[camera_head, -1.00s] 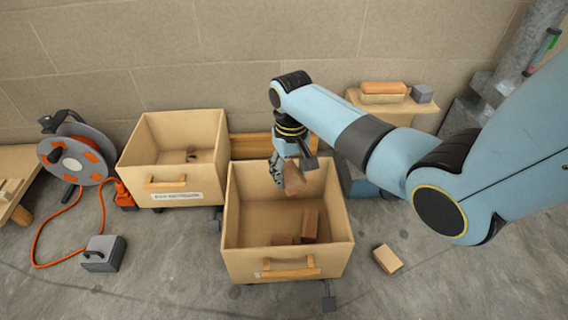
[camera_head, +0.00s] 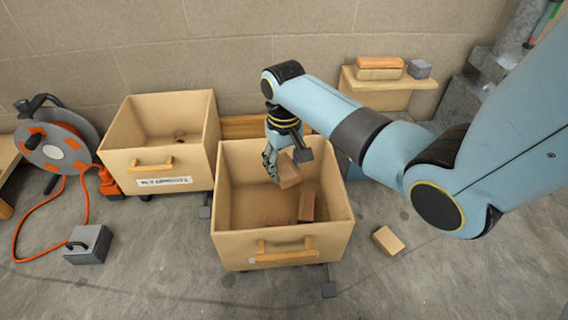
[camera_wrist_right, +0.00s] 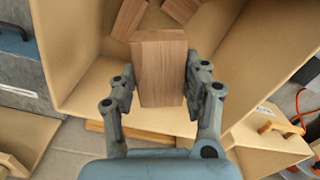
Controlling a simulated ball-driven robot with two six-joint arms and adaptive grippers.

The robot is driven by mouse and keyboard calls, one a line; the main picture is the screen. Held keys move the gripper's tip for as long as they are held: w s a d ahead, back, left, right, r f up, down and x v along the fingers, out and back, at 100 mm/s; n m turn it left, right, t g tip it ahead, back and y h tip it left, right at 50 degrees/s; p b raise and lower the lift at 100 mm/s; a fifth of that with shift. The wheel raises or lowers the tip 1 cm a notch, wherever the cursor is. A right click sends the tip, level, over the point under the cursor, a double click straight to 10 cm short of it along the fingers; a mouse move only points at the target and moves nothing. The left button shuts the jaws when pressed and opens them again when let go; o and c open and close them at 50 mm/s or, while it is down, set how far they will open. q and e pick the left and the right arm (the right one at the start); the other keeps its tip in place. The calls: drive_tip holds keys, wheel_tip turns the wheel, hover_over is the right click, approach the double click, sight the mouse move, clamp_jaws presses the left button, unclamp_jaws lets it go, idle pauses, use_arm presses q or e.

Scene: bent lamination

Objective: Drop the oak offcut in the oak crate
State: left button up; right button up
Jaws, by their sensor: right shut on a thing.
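A brown wood block, the oak offcut (camera_head: 289,172), is held in my right gripper (camera_head: 284,158) above the back half of the nearer crate (camera_head: 232,248). In the right wrist view the offcut (camera_wrist_right: 160,72) sits between both fingers (camera_wrist_right: 158,95), which close on its sides. The crate's wall (camera_wrist_right: 62,60) shows beyond it. Several similar brown blocks (camera_head: 306,207) lie on this crate's floor. The crate has a wooden front handle (camera_head: 285,251); I can read no label on it. My left gripper is out of view.
A second crate (camera_head: 115,163), labelled PLY OFFCUTS, stands to the left with small pieces inside. A loose pale block (camera_head: 388,241) lies on the floor at right. A cable reel (camera_head: 55,148) and a grey block (camera_head: 88,245) are at left.

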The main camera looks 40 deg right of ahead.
sight(284, 165)
drive_tip(key=o, duration=1.2)
drive_tip(key=shift+o, duration=0.2)
wheel_tip(284, 165, up, 12)
